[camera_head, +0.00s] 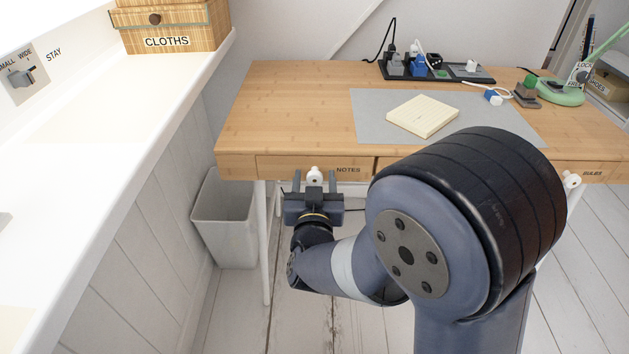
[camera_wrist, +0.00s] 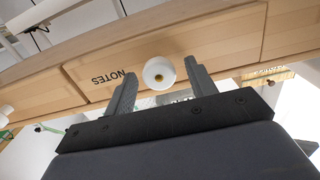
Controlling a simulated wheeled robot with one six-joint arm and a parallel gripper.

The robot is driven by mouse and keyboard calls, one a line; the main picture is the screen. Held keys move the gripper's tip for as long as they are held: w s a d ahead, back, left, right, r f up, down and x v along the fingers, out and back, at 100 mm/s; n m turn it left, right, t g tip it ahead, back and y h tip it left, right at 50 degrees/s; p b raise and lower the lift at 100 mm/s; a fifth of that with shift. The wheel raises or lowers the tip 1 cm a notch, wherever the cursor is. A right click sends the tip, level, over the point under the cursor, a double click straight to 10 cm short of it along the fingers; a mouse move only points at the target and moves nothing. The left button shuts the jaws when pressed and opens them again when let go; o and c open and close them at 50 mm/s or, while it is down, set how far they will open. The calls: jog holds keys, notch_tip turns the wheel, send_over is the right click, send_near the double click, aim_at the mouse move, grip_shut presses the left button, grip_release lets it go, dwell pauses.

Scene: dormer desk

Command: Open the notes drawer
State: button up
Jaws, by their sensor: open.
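The notes drawer (camera_head: 285,166) is a shallow wooden front labelled NOTES under the left part of the desk top. It appears shut, flush with the desk's front, and also shows in the wrist view (camera_wrist: 210,47). Its round white knob (camera_head: 314,174) sticks out from the front; in the wrist view the knob (camera_wrist: 159,73) lies between my fingers. My gripper (camera_head: 314,182) is open, with one finger on each side of the knob. In the wrist view my gripper (camera_wrist: 161,82) shows a gap beside the knob on both sides.
A drawer labelled RULES (camera_head: 588,170) with a white knob is at the desk's right. A notepad (camera_head: 423,116) lies on a grey mat (camera_head: 375,104). A waste bin (camera_head: 225,222) stands below the desk's left end. A white ledge (camera_head: 120,125) runs along the left.

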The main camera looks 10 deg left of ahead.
jog(key=shift+c, duration=0.4)
grip_shut()
